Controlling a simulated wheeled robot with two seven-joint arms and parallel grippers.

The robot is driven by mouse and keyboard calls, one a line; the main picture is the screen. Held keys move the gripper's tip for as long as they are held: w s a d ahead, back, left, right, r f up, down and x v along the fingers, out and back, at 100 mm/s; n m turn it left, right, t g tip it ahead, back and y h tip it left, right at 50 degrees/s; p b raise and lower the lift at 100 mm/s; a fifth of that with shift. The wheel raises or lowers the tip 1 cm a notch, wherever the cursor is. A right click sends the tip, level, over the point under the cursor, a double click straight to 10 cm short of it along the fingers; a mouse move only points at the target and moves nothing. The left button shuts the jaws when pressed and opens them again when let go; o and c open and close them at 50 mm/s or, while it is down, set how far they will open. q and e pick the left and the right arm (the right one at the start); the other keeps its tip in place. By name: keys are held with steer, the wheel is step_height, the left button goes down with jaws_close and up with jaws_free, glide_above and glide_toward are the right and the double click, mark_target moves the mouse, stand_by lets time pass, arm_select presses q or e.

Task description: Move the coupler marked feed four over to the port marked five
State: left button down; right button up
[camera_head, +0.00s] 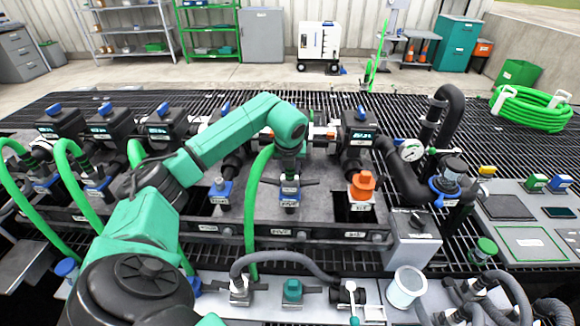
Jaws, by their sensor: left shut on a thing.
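My left arm reaches in from the left and bends down over the middle of the manifold. My left gripper (290,180) points down and is shut on a coupler (289,194) with a blue lower part and a pale label. A green hose (252,215) runs from near it down to the front. The coupler is at the deck between a blue fitting (220,190) and an orange fitting (363,187); I cannot tell whether it is seated or lifted. Labels on the front rail (278,233) are too small to read surely. My right gripper is not in view.
Several black valve units with blue handles (360,112) line the back. A black bent pipe (450,105) and a gauge (411,150) stand at right. A grey hose (285,258) and a white cup (406,287) are in front. A coiled green hose (531,108) lies far right.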

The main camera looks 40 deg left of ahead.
arm_select(q)
steer(key=shift+c, duration=2.4)
jaws_free()
steer(key=v, duration=1.4)
steer(key=shift+d+r, duration=0.15)
steer(key=shift+r, duration=0.05)
